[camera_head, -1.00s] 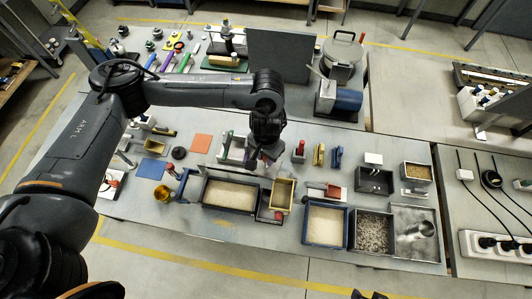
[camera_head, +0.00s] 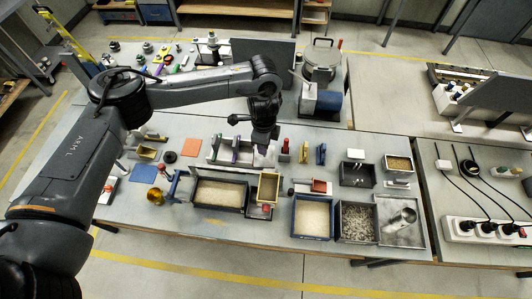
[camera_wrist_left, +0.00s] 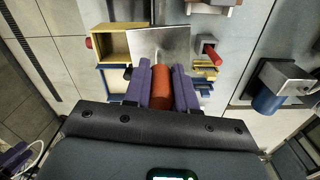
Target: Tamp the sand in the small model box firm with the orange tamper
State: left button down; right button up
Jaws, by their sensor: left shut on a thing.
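My left gripper (camera_wrist_left: 163,85) is shut on the orange tamper handle (camera_wrist_left: 163,86), held between its purple fingers. The tamper's flat grey square plate (camera_wrist_left: 163,42) shows beyond the fingers. In the head view the left gripper (camera_head: 263,146) hangs over the middle of the table, behind the small model box (camera_head: 268,187). That box has yellow walls and a pale tan inside. My right gripper is not in view.
A long dark sand tank (camera_head: 219,193) stands left of the small box. A blue-rimmed sand tray (camera_head: 312,216) and a gravel tray (camera_head: 356,222) stand to its right. A red upright piece (camera_head: 285,147) is close right of the gripper. Free table lies along the front left.

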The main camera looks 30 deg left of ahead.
pick_arm(q)
jog(key=a+f+m, duration=0.1)
jog(key=a+f+m+p, duration=0.1)
jog(key=a, duration=0.1)
jog(key=shift+s+f, duration=0.15)
jog(key=shift+s, duration=0.15)
jog(key=s+a+f+n+b, duration=0.1)
jog(key=s+a+f, duration=1.4)
jog(key=s, duration=0.1)
jog(key=shift+s, duration=0.3)
jog(key=shift+a, duration=0.2)
jog(key=shift+f, duration=0.3)
jog(key=shift+f+b, duration=0.9)
jog(key=shift+f, duration=0.3)
